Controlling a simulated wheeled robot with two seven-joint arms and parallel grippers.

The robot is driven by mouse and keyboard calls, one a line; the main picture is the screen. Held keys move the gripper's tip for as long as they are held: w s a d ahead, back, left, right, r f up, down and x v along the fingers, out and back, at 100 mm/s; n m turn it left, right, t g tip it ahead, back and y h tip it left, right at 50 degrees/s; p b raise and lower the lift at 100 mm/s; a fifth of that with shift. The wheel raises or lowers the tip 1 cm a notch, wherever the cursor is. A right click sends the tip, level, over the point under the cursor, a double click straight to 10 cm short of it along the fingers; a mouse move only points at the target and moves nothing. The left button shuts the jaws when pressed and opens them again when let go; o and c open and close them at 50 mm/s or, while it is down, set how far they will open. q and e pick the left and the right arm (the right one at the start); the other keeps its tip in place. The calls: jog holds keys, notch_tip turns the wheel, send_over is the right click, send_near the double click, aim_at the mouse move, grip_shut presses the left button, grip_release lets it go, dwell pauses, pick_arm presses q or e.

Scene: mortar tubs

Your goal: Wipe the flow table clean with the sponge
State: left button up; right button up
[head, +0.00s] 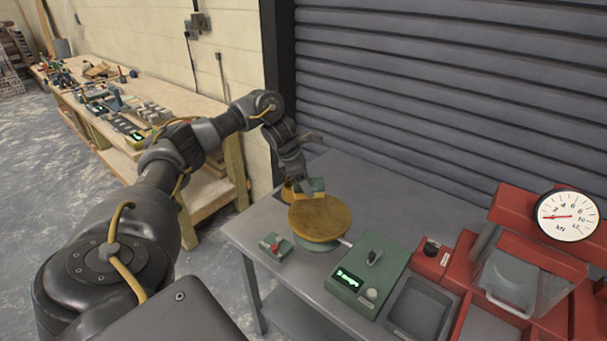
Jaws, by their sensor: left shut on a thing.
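The flow table (321,220) is a round, brass-coloured disc on a pale green base, standing on the grey metal table. My left gripper (304,180) reaches over from the left and is shut on the sponge (316,186), which is yellow with a green layer. The sponge is at the far edge of the disc; I cannot tell whether it touches the surface. A brass-coloured object (290,194) shows partly behind the gripper and sponge. My right gripper is not in view.
A small green box with a red button (275,247) is left of the flow table. A green control box (368,272), a grey tray (420,310) and a red press with a dial (568,216) stand to the right. A cluttered wooden bench (200,105) is behind left.

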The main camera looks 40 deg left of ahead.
pick_arm(q)
jog(key=shift+r+p, duration=0.7)
jog(key=shift+r, duration=0.55)
